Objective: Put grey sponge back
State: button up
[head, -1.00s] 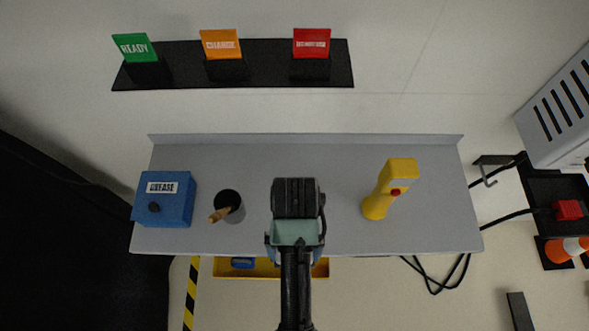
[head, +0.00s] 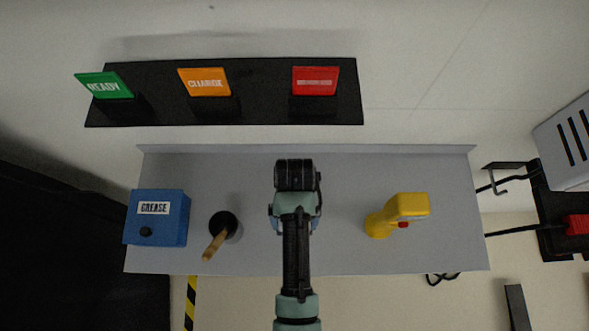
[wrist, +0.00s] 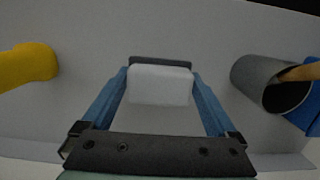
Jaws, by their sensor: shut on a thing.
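The grey sponge (wrist: 160,85) is a pale, rounded block held between the two blue fingers of my gripper (wrist: 160,76) in the wrist view. The gripper is shut on its sides. In the head view my dark wrist and arm cover the sponge and the fingertips. My wrist is over the middle of the grey shelf (head: 345,185), between the grey cup and the yellow handheld tool. I cannot tell whether the sponge touches the shelf surface.
A blue grease box (head: 170,228) and a grey cup (head: 231,221) with a wooden handle stand left. A yellow tool (head: 402,208) stands right. Green, orange and red signs (head: 315,80) stand on a black ledge behind. Bare shelf lies either side of my wrist.

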jog(key=shift+f, duration=1.9)
jog(key=shift+f, duration=0.15)
jog(key=o, duration=0.9)
jog(key=shift+o, duration=0.2)
jog(key=r, duration=0.4)
jog(key=w+r, duration=0.1)
jog(key=r, duration=0.3)
jog(key=w+r+p, duration=0.1)
jog(key=r, duration=0.3)
jog(key=shift+r, duration=0.15)
jog(key=shift+s, duration=0.1)
